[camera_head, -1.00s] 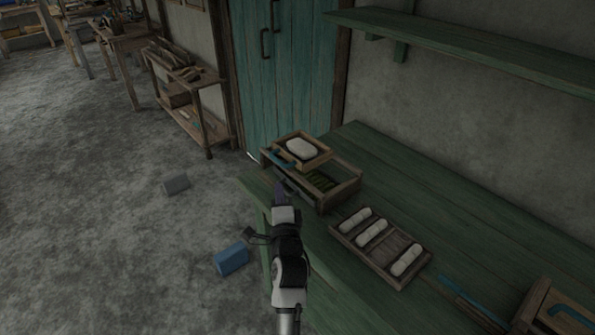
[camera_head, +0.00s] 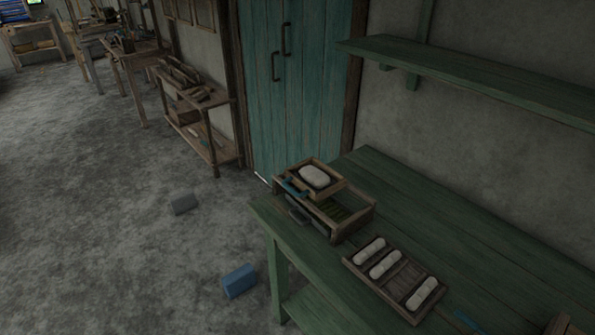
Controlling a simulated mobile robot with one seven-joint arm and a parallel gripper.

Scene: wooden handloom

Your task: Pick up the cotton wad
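A white, rounded wad (camera_head: 314,176), which looks like the cotton wad, lies in a small wooden tray (camera_head: 335,190). This tray sits on top of an open wooden box (camera_head: 358,221) at the near left corner of the green table. A blue piece (camera_head: 294,187) shows at the tray's left side. Three pale rolls (camera_head: 385,264) lie in a separate divided wooden tray (camera_head: 405,272) nearer to me. One slot of that tray is empty. My gripper is not in view.
The green table (camera_head: 440,215) has free room behind the divided tray. A green shelf (camera_head: 470,70) hangs on the wall above. A blue block (camera_head: 239,281) and a grey block (camera_head: 184,203) lie on the floor left of the table.

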